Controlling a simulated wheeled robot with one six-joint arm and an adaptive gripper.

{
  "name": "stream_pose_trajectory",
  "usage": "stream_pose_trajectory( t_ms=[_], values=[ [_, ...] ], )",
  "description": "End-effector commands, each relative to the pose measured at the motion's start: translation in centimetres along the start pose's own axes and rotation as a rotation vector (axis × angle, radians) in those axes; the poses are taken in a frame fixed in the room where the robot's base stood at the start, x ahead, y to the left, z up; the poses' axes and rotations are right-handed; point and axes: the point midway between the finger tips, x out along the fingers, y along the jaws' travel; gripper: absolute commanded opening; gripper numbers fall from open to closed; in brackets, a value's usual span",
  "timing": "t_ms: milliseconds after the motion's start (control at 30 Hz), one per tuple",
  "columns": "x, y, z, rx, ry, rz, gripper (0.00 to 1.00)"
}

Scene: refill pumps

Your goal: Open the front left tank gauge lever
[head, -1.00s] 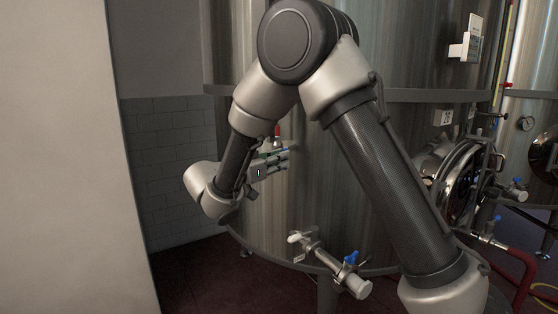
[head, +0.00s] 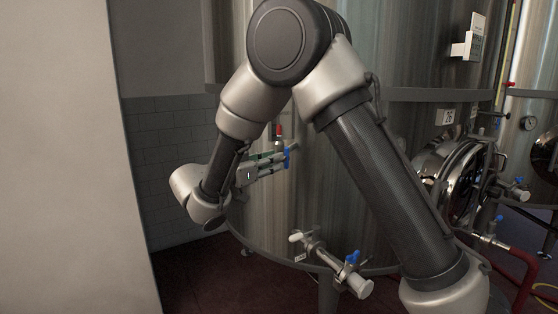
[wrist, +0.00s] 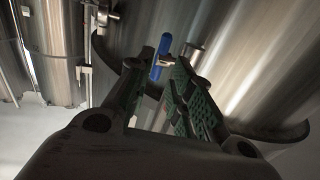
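The front left tank (head: 330,200) is a large steel cylinder behind my arm. A small blue lever (head: 289,155) shows on its gauge fitting, below a small red part (head: 279,131). My gripper (head: 282,162) is at the lever, its fingers pointing right along the tank wall. In the wrist view the two green-padded fingers (wrist: 165,62) are apart, and the blue lever (wrist: 163,46) shows upright in the gap near their tips. I cannot tell whether a finger touches it. My arm covers part of the tank.
Low on the tank, an outlet pipe (head: 328,262) with a blue handle (head: 352,257) sticks out. A round hatch (head: 462,180) and a red hose (head: 525,268) are at the right. A pale wall (head: 70,160) stands close on the left.

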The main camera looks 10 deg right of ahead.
Motion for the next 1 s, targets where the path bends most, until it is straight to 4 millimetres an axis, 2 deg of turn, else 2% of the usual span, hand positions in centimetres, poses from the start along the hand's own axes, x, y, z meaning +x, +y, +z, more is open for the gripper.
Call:
stream_pose_trajectory(
  t_ms=[33,200,400,533,833,933,1000],
  values=[
    [-1.4,-0.1,0.1,-0.001,0.000,-0.006,0.22],
    [-5.1,-0.1,0.1,0.000,0.001,-0.004,0.22],
    [-7.8,0.0,0.1,-0.001,0.001,-0.001,0.22],
    [-8.4,0.0,0.1,-0.001,0.001,-0.001,0.22],
    [-8.4,0.0,0.1,-0.008,0.000,0.000,0.22],
    [-8.4,-0.1,0.1,-0.084,-0.003,-0.002,0.22],
    [-8.4,-0.2,0.7,-0.214,-0.024,-0.012,0.22]
  ],
)
